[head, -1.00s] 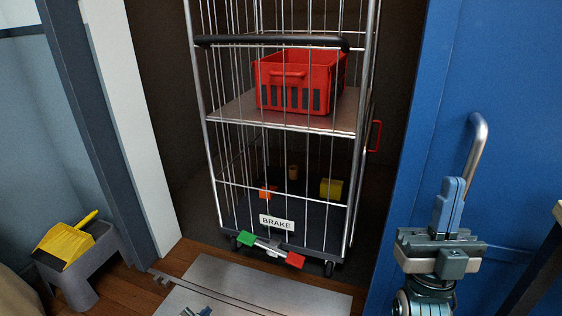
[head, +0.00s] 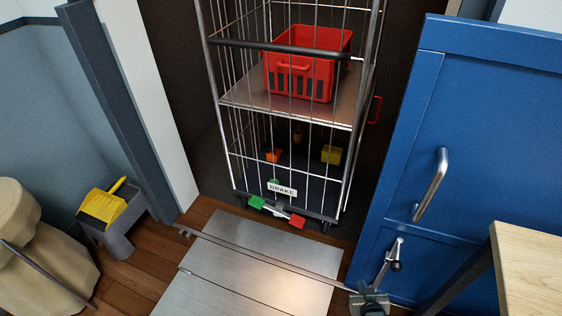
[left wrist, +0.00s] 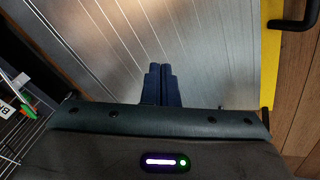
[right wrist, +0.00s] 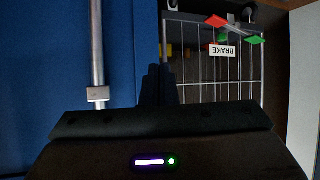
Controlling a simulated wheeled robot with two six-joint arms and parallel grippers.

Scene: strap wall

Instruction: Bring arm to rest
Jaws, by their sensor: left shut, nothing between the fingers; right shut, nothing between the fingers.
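My left gripper (left wrist: 161,72) is shut and empty in the left wrist view. It appears over the ribbed metal floor plate (left wrist: 120,35); its height is unclear. My right gripper (right wrist: 160,72) is shut and empty in the right wrist view, with the blue panel (right wrist: 50,60) on one side and the wire cart (right wrist: 215,90) beyond. A silver bar (right wrist: 96,45) stands beside it in that view, apart from the fingers. In the head view I cannot clearly make out either gripper.
The wire roll cart (head: 345,125) holds a red crate (head: 305,65). Its brake pedal (head: 278,212) is green and red. A blue panel (head: 480,130) with a handle (head: 430,185) and a wooden tabletop (head: 530,260) stand right. A lever (head: 388,262) is low beside the panel.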

